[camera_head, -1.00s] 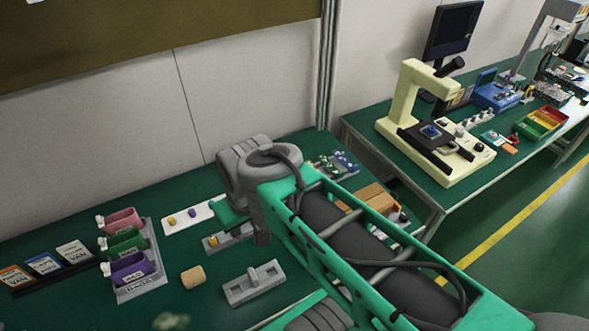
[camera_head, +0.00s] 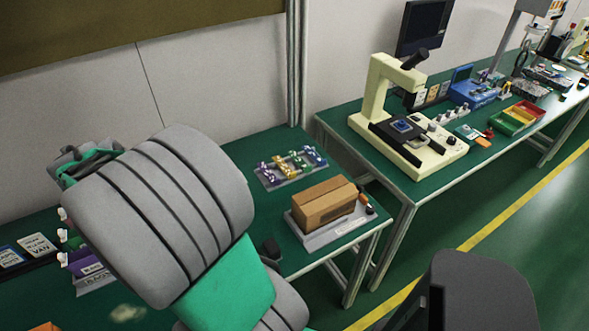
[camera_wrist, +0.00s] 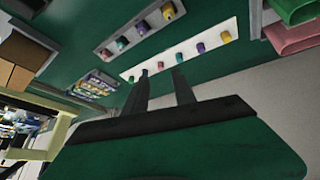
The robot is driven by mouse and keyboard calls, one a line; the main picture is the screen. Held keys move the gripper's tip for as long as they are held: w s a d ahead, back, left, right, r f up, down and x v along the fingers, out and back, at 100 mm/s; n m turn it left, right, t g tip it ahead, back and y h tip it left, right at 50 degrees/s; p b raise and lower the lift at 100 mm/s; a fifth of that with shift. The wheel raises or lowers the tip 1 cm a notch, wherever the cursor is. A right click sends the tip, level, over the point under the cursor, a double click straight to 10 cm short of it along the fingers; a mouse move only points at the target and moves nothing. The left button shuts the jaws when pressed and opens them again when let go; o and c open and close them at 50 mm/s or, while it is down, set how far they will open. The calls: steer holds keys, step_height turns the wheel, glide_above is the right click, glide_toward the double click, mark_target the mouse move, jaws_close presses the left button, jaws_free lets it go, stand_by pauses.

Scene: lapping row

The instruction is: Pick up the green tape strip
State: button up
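I cannot pick out a green tape strip with certainty. In the wrist view, small coloured pieces sit in rows on a white strip (camera_wrist: 212,57) and a grey holder (camera_wrist: 155,20). A teal piece (camera_wrist: 180,56) is on the white strip and another teal piece (camera_wrist: 122,43) is on the grey holder. My gripper (camera_wrist: 160,71) shows two dark fingers standing apart with nothing held between them. The fingertips overlap the white strip in the picture; I cannot tell their distance from it. In the head view my arm hides much of the bench, and the gripper's fingers do not show.
A cardboard box (camera_head: 325,203) stands on a grey tray at the bench's right end. A rack of coloured parts (camera_head: 290,168) lies behind it. Bins (camera_head: 82,262) and cards (camera_head: 38,245) are at left. A cream microscope (camera_head: 385,85) stands on the separate right bench.

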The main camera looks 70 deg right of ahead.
steer(key=s+d+f+m+g+h+b, duration=0.1)
steer(key=s+d+f+m+g+h, duration=0.25)
steer(key=d, duration=0.75)
steer(key=m+g+h+b, duration=0.1)
steer(key=m+g+b, duration=0.2)
steer(key=m+g, duration=0.65)
glide_toward(305, 173)
steer(key=s+r, duration=0.1)
steer(key=s+d+r+t, duration=0.1)
steer(key=s+d+r+m+t, duration=0.1)
steer(key=shift+r, duration=0.25)
steer(key=x, duration=0.2)
steer(key=p+x, duration=0.1)
steer(key=x, duration=0.4)
steer(key=shift+w+a+f, duration=0.1)
steer(key=shift+f, duration=0.2)
steer(key=shift+w, duration=0.1)
jaws_close()
